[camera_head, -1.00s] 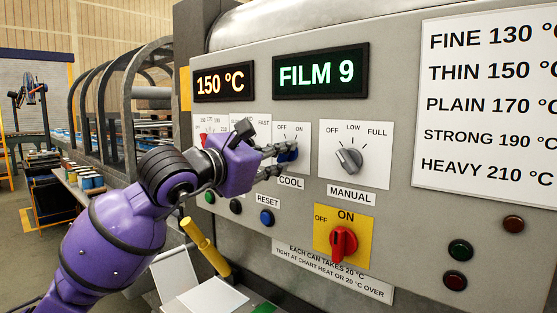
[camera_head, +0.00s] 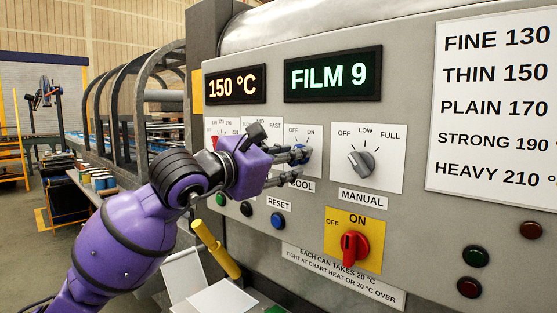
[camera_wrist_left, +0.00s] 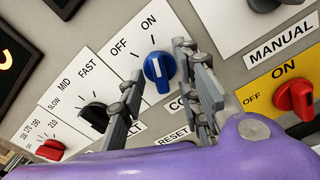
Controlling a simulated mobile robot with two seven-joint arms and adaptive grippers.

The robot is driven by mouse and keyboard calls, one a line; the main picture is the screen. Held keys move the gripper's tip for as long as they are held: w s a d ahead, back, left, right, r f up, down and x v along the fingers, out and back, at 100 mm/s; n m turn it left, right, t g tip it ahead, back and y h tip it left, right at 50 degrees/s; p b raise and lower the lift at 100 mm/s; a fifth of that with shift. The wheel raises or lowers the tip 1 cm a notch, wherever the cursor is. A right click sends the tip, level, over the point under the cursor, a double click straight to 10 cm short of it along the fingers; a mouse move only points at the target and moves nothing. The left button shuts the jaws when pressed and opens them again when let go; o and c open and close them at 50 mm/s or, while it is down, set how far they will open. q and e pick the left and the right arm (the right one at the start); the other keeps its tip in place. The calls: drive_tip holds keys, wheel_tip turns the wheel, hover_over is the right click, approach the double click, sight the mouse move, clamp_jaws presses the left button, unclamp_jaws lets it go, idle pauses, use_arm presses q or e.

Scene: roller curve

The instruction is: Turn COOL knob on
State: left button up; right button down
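The COOL knob is a blue knob (camera_wrist_left: 159,71) with a white line on a white plate marked OFF and ON. In the left wrist view its white line runs up toward the ON side. In the head view the knob (camera_head: 301,153) is partly hidden by the fingers of my left gripper (camera_head: 300,166). That gripper is open, with one finger (camera_wrist_left: 128,105) to the left of the knob and the other to its right. Gaps show between the fingers and the knob in the left wrist view. My right gripper is not in view.
A grey MANUAL knob (camera_head: 361,162) is to the right, above a red switch (camera_head: 354,246) on a yellow plate. A black knob (camera_wrist_left: 95,115) and a red knob (camera_wrist_left: 50,149) are on the left. A blue RESET button (camera_head: 278,221) is below. A yellow bar (camera_head: 216,249) stands lower left.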

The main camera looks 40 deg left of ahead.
use_arm(q)
drive_tip(key=s, duration=1.1)
drive_tip(key=shift+s+a, duration=0.4)
drive_tip(key=shift+a, duration=0.05)
